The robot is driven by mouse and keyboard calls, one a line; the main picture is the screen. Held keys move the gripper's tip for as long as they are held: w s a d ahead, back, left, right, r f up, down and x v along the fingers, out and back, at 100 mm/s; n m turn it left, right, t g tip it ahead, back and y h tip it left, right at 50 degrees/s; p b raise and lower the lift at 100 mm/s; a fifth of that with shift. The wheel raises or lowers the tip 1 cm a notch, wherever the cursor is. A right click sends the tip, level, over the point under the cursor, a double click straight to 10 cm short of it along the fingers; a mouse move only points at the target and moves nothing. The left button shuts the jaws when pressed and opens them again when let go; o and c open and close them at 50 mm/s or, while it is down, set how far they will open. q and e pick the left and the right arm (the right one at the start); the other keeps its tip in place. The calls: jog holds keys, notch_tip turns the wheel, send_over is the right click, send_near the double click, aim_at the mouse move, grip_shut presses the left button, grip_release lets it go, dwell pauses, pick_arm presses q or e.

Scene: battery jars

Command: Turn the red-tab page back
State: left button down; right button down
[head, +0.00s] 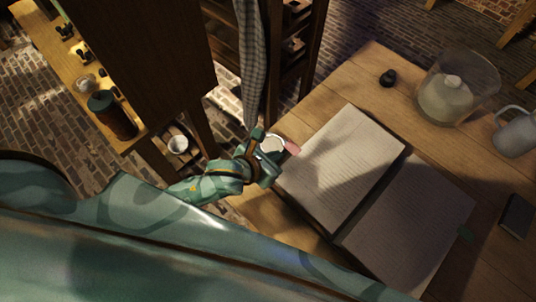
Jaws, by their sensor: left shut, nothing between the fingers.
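An open book lies on the wooden table, with a lined left page (345,165) and a lined right page (410,225). A pinkish-red tab (292,148) sticks out at the left page's outer edge. A small green tab (465,233) shows at the right page's outer edge. My left gripper (275,156) is shut and empty beside the red tab, at the book's left edge. I cannot tell whether it touches the tab or the page. My arm and shadow cover part of the near left edge. My right gripper is out of view.
On the table (365,68) stand a glass jar (457,90) with pale contents, a small black knob-like object (388,78), a grey mug (515,135) and a dark small book (516,216). A checked cloth (251,60) hangs behind my gripper. A side bench holds a dark green-lidded jar (112,117).

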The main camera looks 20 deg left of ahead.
pick_arm(q)
jog(key=shift+b+x, duration=0.5)
jog(key=shift+x, duration=1.25)
